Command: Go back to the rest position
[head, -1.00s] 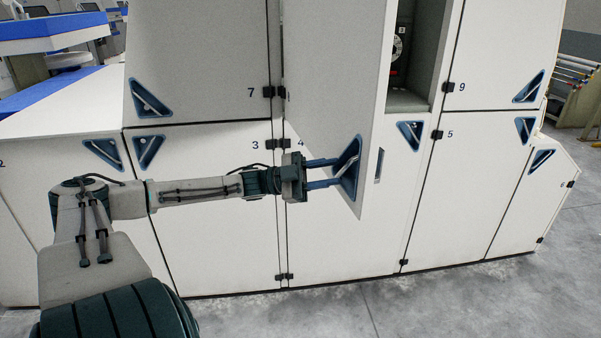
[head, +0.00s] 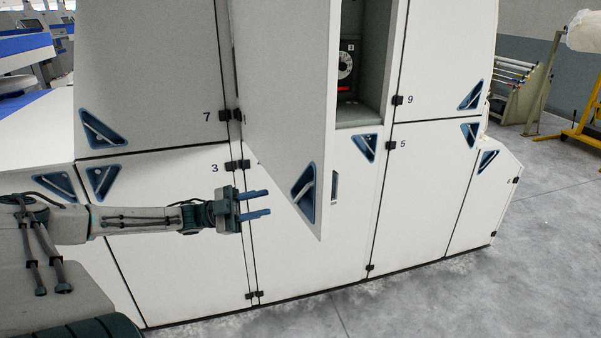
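My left gripper (head: 268,203) is open and empty. Its two blue fingers are apart and point right, in front of the white lower panels of the machine. A tall white door (head: 285,90) hangs open to the right of and above the gripper. Its blue triangular handle recess (head: 304,194) is a short way right of the fingertips, with a visible gap between them. My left forearm runs in level from the left edge. My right gripper is not in view.
The open door shows a compartment with a dark device and dial (head: 347,68). Closed panels numbered 3, 5, 7 and 9 surround it. Bare concrete floor (head: 440,290) lies in front and to the right. A yellow stand (head: 585,125) and a rack of rolls (head: 515,90) stand at the far right.

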